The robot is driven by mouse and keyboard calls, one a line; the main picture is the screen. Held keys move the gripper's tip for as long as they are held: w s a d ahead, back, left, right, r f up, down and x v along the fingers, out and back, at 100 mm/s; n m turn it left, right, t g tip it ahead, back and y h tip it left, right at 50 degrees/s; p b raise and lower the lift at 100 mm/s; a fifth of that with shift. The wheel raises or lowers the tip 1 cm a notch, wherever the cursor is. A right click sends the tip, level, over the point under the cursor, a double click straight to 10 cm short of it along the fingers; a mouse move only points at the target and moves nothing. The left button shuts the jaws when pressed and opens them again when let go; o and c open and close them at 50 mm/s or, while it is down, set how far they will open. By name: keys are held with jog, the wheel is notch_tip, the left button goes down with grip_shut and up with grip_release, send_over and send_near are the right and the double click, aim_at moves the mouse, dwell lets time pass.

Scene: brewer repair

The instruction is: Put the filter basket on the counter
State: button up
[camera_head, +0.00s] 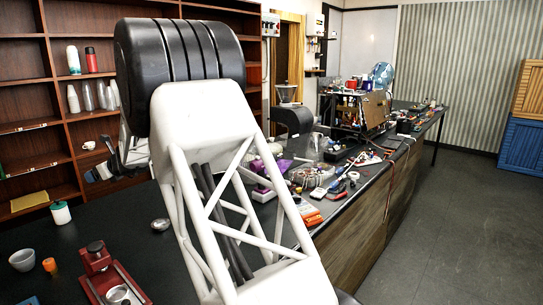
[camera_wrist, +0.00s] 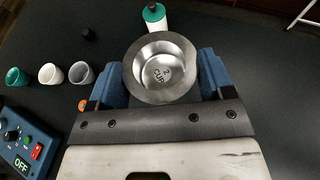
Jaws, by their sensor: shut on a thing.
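The filter basket (camera_wrist: 161,67) is a round metal cup with a wide dark rim and "2 CUP" marked on its floor. In the wrist view my gripper (camera_wrist: 163,80) has its two blue fingers shut on either side of it. The basket's open top faces the wrist camera. It appears raised over the black counter (camera_wrist: 255,60), but the exact gap is unclear. In the head view the counter (camera_head: 125,220) runs below my arm, and my gripper (camera_head: 98,173) shows only partly at the arm's left; the basket cannot be made out there.
A white bottle with a green lid (camera_wrist: 154,14) stands just beyond the basket. Several small cups (camera_wrist: 50,74) stand left, above a blue switch box (camera_wrist: 28,142). A red-based device (camera_head: 104,272) and a small metal item (camera_head: 160,224) are on the counter. Clear counter lies right in the wrist view.

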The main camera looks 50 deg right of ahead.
jog(key=s+d+m+h, duration=0.2)
jog(key=d, duration=0.1)
jog(key=s+d+m+t+h, duration=0.1)
jog(key=d, duration=0.1)
jog(key=shift+s+h, duration=0.3)
jog(key=s+d+m+g+h, duration=0.3)
jog(key=s+d+m+h, duration=0.25)
jog(key=s, duration=0.45)
jog(key=s+d+m+g+h, duration=0.2)
jog(key=s+d+m+h, duration=0.4)
jog(key=s, duration=0.5)
jog(key=s+d+m+g+h, duration=0.35)
jog(key=s+d, duration=0.35)
jog(key=s, duration=0.3)
jog(key=shift+m+t, duration=0.25)
jog(key=shift+m, duration=0.05)
jog(key=f, duration=1.5)
jog(key=shift+s+d, duration=0.25)
jog(key=shift+s, duration=0.05)
jog(key=shift+f, duration=0.4)
jog(key=shift+w+d, duration=0.1)
jog(key=shift+w, duration=0.05)
